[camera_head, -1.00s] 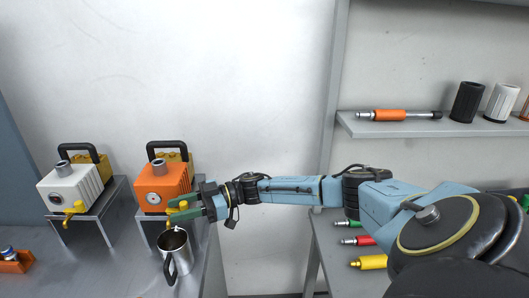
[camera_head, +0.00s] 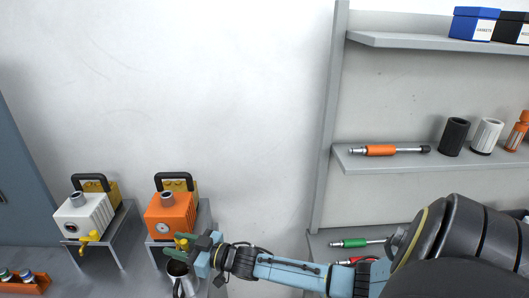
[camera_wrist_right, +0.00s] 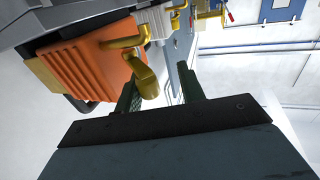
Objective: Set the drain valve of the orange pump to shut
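The orange pump (camera_head: 168,215) stands on a small metal stand at the lower left of the head view, with a black handle on top. Its yellow drain valve (camera_head: 182,240) is at the front, partly hidden by my right gripper (camera_head: 178,250). In the right wrist view the valve (camera_wrist_right: 147,80) has a rounded yellow end beside the left green finger, on the inner side. My right gripper (camera_wrist_right: 158,90) is open there, with a clear gap between its fingers. I cannot tell whether a finger touches the valve. My left gripper is not in view.
A metal jug (camera_head: 184,281) stands below the valve, partly cut off. A white pump (camera_head: 83,217) with its own yellow valve (camera_head: 90,240) stands to the left. An orange holder (camera_head: 28,287) is at the lower left. A shelf (camera_head: 400,161) with tools is at the right.

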